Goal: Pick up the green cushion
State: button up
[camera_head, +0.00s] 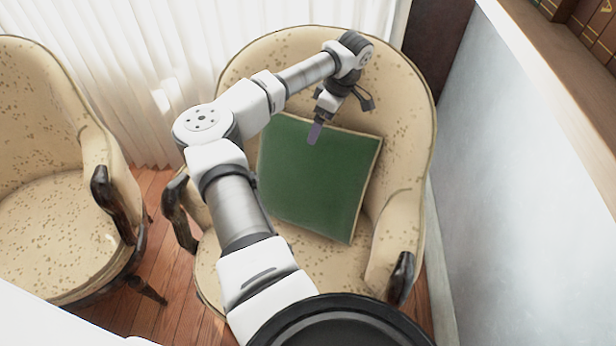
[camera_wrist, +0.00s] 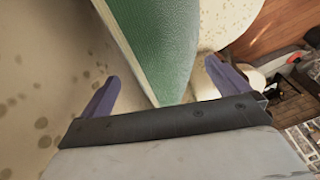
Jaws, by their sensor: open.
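The green cushion (camera_head: 312,185) leans on the seat against the backrest of the spotted beige armchair (camera_head: 258,65). My gripper (camera_head: 341,118) is above the cushion's upper right part in the head view, with one finger in front of its green face. In the wrist view my gripper (camera_wrist: 161,70) is open, and a corner of the cushion (camera_wrist: 155,40) reaches in between the two fingers. Both fingers look apart from the cloth there. My arm hides part of the cushion's left and upper edge in the head view.
A second spotted armchair (camera_head: 45,215) stands at the left. White curtains (camera_head: 110,60) hang behind. A pale wall panel (camera_head: 520,170) rises close to the right of the cushion's chair, with books (camera_head: 590,25) above it. The wooden floor (camera_head: 160,300) shows between the chairs.

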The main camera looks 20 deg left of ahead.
jog(key=shift+p+x, duration=0.55)
jog(key=shift+x, duration=1.8)
jog(key=shift+w, duration=0.1)
jog(key=c, duration=1.4)
jog(key=shift+c, duration=0.4)
jog(key=shift+r, duration=0.15)
